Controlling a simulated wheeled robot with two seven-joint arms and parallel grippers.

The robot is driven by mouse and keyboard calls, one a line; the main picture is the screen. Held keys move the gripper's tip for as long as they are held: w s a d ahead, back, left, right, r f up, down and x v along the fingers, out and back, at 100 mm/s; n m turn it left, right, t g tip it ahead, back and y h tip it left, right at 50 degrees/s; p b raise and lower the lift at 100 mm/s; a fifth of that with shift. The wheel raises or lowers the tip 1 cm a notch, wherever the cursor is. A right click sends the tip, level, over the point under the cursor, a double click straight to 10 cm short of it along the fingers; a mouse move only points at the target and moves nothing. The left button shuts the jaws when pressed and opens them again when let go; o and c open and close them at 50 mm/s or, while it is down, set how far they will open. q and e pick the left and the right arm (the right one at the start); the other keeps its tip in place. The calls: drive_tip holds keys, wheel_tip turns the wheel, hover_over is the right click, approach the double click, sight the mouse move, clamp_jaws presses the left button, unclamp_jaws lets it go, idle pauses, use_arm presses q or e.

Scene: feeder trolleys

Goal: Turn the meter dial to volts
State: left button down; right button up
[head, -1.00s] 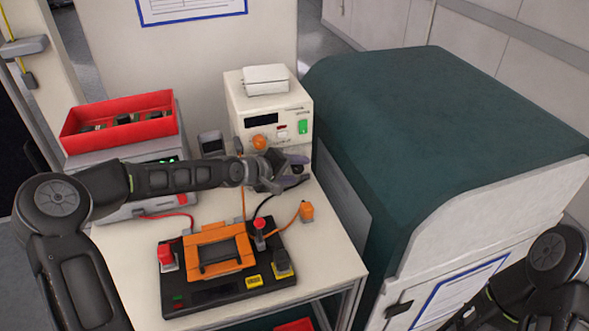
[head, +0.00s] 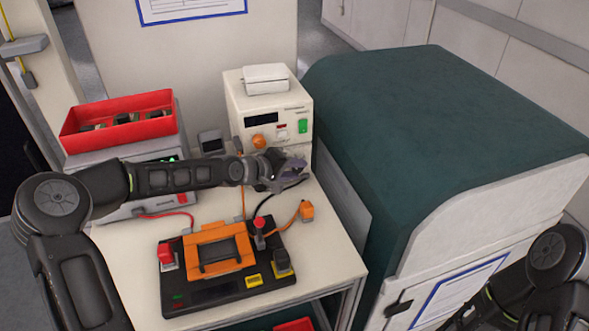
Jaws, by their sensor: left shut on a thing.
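A cream instrument (head: 236,99) with a dark display, an orange knob (head: 258,142) and a green switch (head: 303,126) stands at the back of the table. My left gripper (head: 294,171) is just below its front, at the lower right. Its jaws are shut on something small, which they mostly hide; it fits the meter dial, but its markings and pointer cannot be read. My right arm (head: 548,252) shows at the lower right, its gripper out of view.
A black fixture (head: 213,292) with an orange frame (head: 237,232) lies in front, with red, black and orange leads. A red bin (head: 167,131) sits on a grey unit at left. A green-covered cabinet (head: 440,125) stands close at right.

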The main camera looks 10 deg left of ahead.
idle(0.3)
use_arm(q)
drive_tip(key=shift+w+d+r+m+g+y+b, duration=0.1)
drive_tip(key=shift+d+r+m+g+y+b, duration=0.1)
drive_tip(key=shift+g+y+b, duration=0.25)
drive_tip(key=shift+w+d+r+m+g+y+b, duration=0.1)
drive_tip(key=shift+m+g+y+b, duration=0.1)
drive_tip(key=shift+g+y+b, duration=0.2)
drive_tip(key=shift+g+y, duration=0.45)
drive_tip(key=shift+y, duration=0.2)
drive_tip(key=shift+d+r+m+g+y, duration=0.15)
drive_tip(key=shift+m+g+y, duration=0.25)
drive_tip(key=shift+g+y, duration=0.4)
drive_tip(key=shift+w+g+y+p, duration=0.1)
drive_tip(key=shift+g+y+p, duration=0.2)
drive_tip(key=shift+y+p, duration=0.3)
drive_tip(key=shift+y, duration=0.4)
drive_tip(key=shift+m, duration=0.3)
